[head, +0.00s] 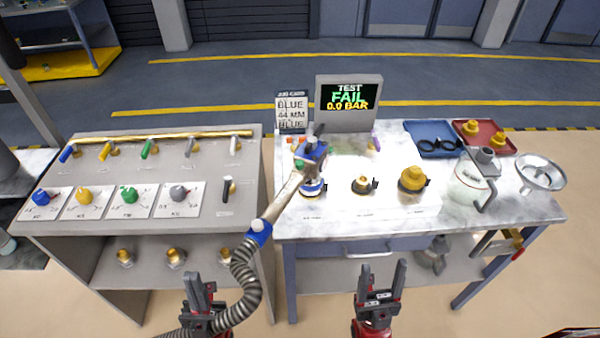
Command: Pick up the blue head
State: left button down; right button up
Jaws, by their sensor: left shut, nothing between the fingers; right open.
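The blue head (313,151) is at the upper end of a pale metal tube on a grey ribbed hose (245,285). It stands over a blue-ringed fitting (312,188) on the right-hand bench; whether the two are joined I cannot tell. A blue band (259,232) marks where the tube meets the hose. My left gripper (200,287) is shut and empty, low in front of the left bench, with the hose running close beside it. My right gripper (383,272) is open and empty, in front of the right bench, apart from the head.
A brass fitting (362,185) and a yellow-capped fitting (412,179) stand to the right. A screen (349,97) reads "TEST FAIL 0.0 BAR". A job card (291,112) reads "BLUE 44 MM BLUE". A jug (470,182) and trays stand at right. The left bench (247,215) holds valves and dials.

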aim_at(309, 179)
jog(key=u, duration=2.15)
jog(key=z, duration=2.25)
jog(key=j+z, duration=0.1)
jog(key=j, duration=0.35)
jog(key=k+j+z, duration=0.15)
jog(key=j, duration=0.3)
jog(key=j+z, duration=0.1)
jog(key=j, duration=0.4)
jog(key=k+j+z, duration=0.1)
jog(key=j, duration=0.3)
jog(key=k+j+z, duration=0.15)
jog(key=j, duration=0.3)
jog(key=k, duration=0.05)
